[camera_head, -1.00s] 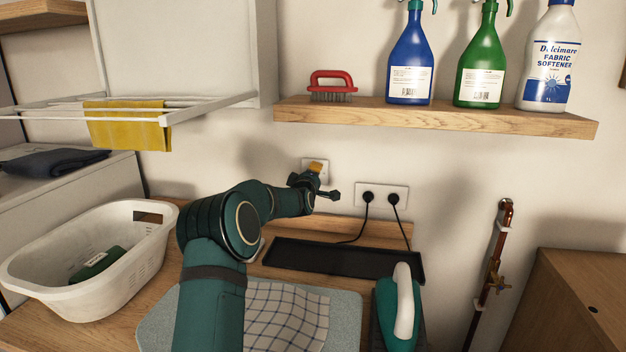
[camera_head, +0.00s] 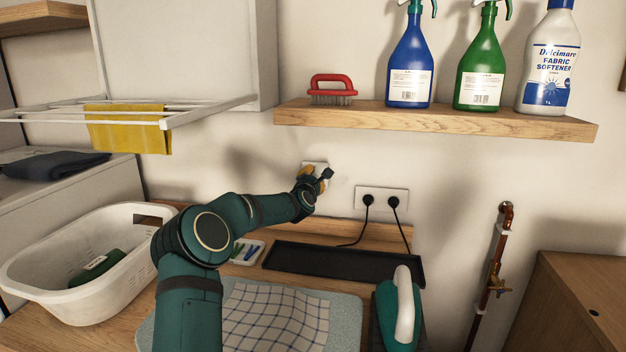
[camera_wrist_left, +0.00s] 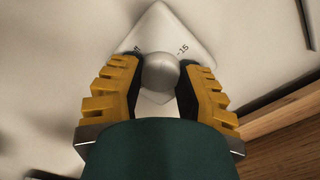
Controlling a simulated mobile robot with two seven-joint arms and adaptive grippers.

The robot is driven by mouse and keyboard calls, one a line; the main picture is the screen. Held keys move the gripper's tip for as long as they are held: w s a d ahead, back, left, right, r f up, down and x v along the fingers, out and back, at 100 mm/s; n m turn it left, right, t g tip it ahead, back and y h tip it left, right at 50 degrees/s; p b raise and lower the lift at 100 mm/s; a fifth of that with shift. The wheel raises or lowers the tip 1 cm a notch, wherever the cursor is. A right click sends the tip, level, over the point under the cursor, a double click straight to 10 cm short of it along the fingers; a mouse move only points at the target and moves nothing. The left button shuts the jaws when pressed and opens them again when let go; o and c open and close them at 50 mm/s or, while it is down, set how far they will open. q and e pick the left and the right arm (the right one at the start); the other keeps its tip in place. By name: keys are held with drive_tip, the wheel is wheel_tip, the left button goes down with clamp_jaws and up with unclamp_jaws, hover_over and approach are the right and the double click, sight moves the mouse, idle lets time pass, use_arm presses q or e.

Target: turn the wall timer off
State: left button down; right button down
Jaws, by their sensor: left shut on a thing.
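The wall timer (camera_head: 317,165) is a white plate on the wall above the counter, mostly hidden behind my left gripper (camera_head: 313,174) in the head view. In the left wrist view the timer plate (camera_wrist_left: 172,32) shows printed marks, one reading 15, and a round silver knob (camera_wrist_left: 160,72) at its middle. My left gripper (camera_wrist_left: 160,85) has its yellow, dark-padded fingers on either side of the knob, shut on it. The knob's pointer position cannot be made out. My right gripper is not in view.
A double socket (camera_head: 382,200) with two black plugs is just right of the timer. A wooden shelf (camera_head: 440,119) with bottles is above. Below are a black tray (camera_head: 340,264), an iron (camera_head: 400,310) and a white basket (camera_head: 80,265).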

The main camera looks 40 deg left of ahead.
use_arm(q)
drive_tip(key=n, duration=1)
drive_tip(key=shift+a+r+n, duration=0.1)
drive_tip(key=shift+r+n, duration=0.15)
drive_tip(key=shift+n, duration=0.45)
drive_tip(key=shift+c, duration=2.3)
unclamp_jaws()
drive_tip(key=shift+f, duration=0.15)
drive_tip(key=v, duration=1.2)
